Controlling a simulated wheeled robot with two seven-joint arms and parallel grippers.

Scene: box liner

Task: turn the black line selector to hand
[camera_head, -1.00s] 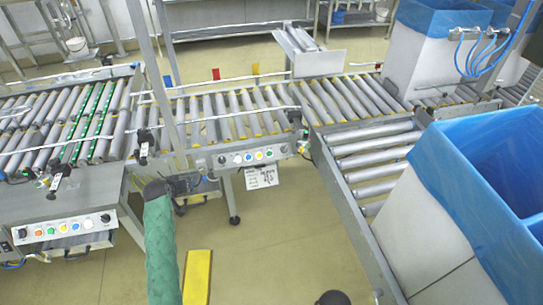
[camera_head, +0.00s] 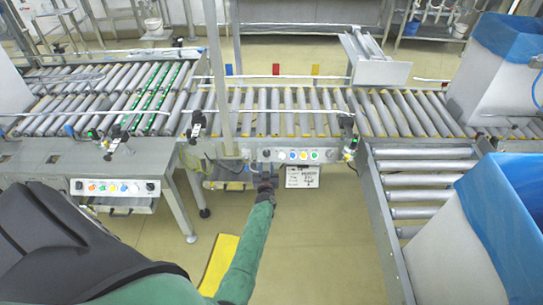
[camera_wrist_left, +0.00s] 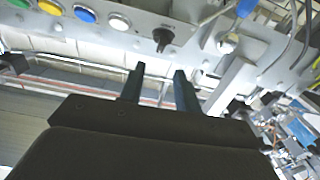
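The black selector (camera_wrist_left: 163,37) is a small dark knob on a pale control panel, at the end of a row beside white, blue, yellow and green buttons. In the head view the selector (camera_head: 266,154) is at the left end of the conveyor's front panel (camera_head: 298,161). My left gripper (camera_head: 265,170) is just below that end in the head view. In the left wrist view its two dark fingers (camera_wrist_left: 159,69) stand apart with nothing between them. Their tips point toward the panel near the selector; contact is not visible. My right gripper is not in view.
A similar button panel (camera_head: 113,187) is on the left conveyor. A paper sign (camera_head: 302,176) hangs below the near panel. A roller conveyor (camera_head: 415,190) and a blue-lined box (camera_head: 470,230) are at right. A yellow floor piece (camera_head: 222,255) lies beside my arm.

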